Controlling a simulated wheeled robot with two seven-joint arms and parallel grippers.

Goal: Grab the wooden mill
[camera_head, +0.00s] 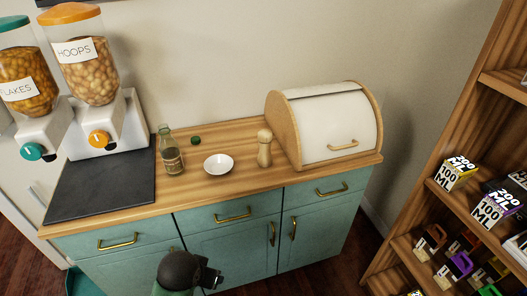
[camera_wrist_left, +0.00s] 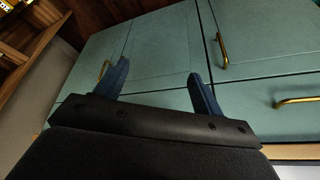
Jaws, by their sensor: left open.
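The wooden mill (camera_head: 264,150) is a light-wood pepper-mill shape with a rounded top. It stands upright on the wooden counter (camera_head: 225,143), just left of the bread box and right of a small white bowl. My left gripper (camera_wrist_left: 162,85) shows in the left wrist view with its two blue fingers spread apart and nothing between them. It faces the green cabinet fronts (camera_wrist_left: 165,50). The mill does not show in that view. My right gripper is not in view.
A white bread box (camera_head: 330,122) with wooden sides stands close right of the mill. The white bowl (camera_head: 219,165), a glass bottle (camera_head: 171,155) and a green lid-like object (camera_head: 196,140) stand left. Cereal dispensers (camera_head: 100,70) are farther left. A stocked wooden shelf (camera_head: 420,200) stands at right.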

